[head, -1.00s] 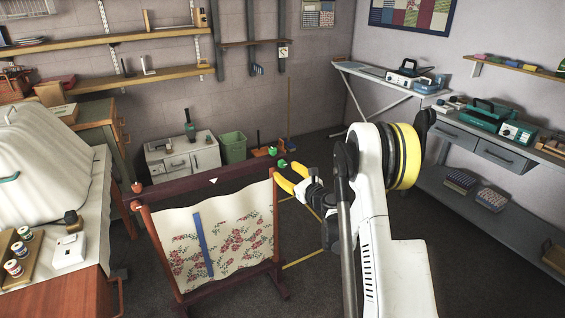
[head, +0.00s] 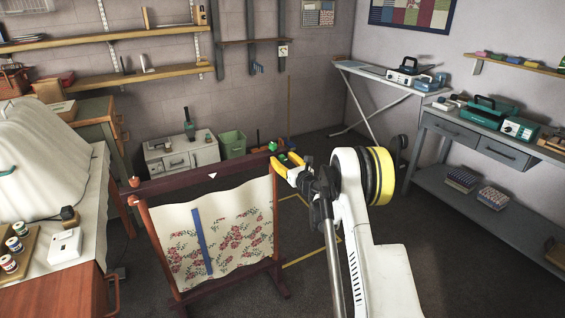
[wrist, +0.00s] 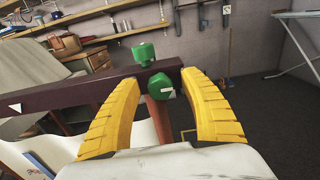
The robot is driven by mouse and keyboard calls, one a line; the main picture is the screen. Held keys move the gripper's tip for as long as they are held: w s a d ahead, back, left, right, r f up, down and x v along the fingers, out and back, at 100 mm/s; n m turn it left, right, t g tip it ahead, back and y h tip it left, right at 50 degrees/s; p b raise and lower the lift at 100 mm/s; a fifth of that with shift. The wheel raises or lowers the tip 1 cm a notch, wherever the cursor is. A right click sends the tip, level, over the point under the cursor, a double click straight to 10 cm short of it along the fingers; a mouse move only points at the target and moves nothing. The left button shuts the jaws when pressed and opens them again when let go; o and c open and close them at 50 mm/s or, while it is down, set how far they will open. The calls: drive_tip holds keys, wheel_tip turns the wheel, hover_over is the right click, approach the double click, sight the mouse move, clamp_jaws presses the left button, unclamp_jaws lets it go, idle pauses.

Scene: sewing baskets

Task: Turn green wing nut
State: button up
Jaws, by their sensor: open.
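The green wing nut (wrist: 160,86) sits at the right end of a dark red bar (wrist: 60,100), with a small white mark on its face. It lies between the two yellow fingers of my gripper (wrist: 162,100) in the wrist view; the fingers are open, and I cannot tell whether they touch it. A second green knob (wrist: 143,52) stands on top of the bar, just above. In the head view my gripper (head: 289,167) is at the right top corner of the fabric frame, largely covering the green wing nut, while the top green knob (head: 273,146) shows beside it.
The frame holds a floral cloth (head: 240,240) with a blue strip, and orange knobs (head: 134,182) are on its left end. A draped table (head: 85,225) stands at left. A green bin (head: 232,145) is behind. Floor right of the frame is clear.

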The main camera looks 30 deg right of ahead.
clamp_jaws()
